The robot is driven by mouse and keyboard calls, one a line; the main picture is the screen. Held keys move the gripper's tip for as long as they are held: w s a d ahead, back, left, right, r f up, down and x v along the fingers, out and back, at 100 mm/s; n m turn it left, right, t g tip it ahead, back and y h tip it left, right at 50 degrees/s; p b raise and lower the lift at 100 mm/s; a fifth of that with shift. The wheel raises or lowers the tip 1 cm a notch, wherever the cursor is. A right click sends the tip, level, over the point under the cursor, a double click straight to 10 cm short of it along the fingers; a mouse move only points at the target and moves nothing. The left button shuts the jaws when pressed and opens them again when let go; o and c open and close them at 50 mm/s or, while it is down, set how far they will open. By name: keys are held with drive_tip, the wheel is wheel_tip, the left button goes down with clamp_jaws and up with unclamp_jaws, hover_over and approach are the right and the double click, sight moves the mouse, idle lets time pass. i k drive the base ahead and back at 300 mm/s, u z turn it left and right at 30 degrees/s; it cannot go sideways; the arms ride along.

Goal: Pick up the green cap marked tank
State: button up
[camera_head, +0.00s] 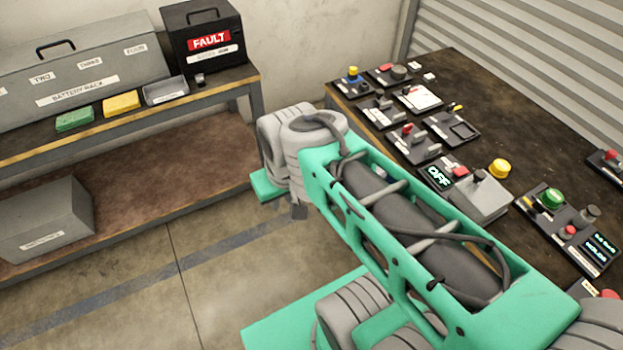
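A round green cap (552,198) sits on a dark panel on the right-hand workbench, at the right of the view. The label beside it is too small to read, so I cannot confirm the word tank. A yellow cap (499,168) stands a little behind and left of it. My green and grey arm crosses the lower middle of the view, left of the caps. My gripper's fingers do not show; the end of the arm is hidden behind its own links.
The dark workbench (497,105) carries several small panels with knobs and buttons, and a grey box (478,203) by the yellow cap. At left, a shelf holds a battery rack (70,75), a FAULT box (205,60) and small trays. Open floor lies between.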

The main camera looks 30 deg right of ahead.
sight(552, 199)
drive_tip(key=z, duration=0.5)
drive_tip(key=i, duration=0.5)
drive_tip(key=z, duration=1.55)
drive_tip(key=k, duration=0.4)
drive_tip(key=z, duration=1)
drive_tip(key=i, duration=0.5)
drive_tip(key=u, duration=0.05)
